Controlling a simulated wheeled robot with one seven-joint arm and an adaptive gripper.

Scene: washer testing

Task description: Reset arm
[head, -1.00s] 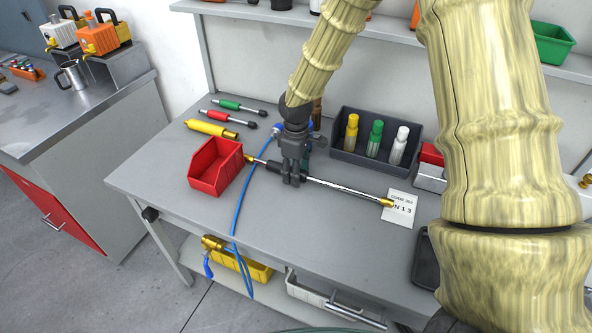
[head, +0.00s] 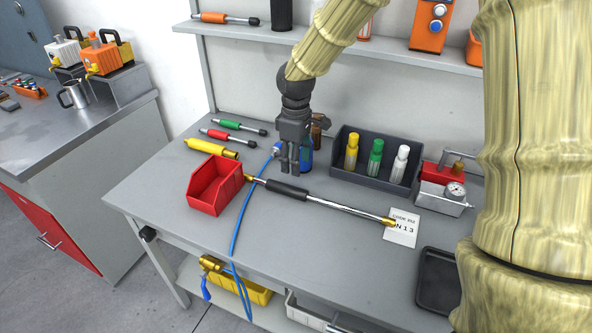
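My arm reaches in from the upper right, with a pale yellow, wood-like surface. My gripper (head: 290,172) is dark grey and points down above the grey workbench (head: 290,262). Its fingers look close together, but whether they are fully shut is unclear. A spray lance (head: 345,207) with a black grip and brass ends lies on the bench below and in front of the gripper. The gripper appears apart from it. The lance's right tip rests on a white printed card (head: 403,229).
A red bin (head: 214,186) stands left, with a blue hose (head: 241,222) beside it. A black tray (head: 437,281) lies right. A shelf (head: 400,58) runs above.

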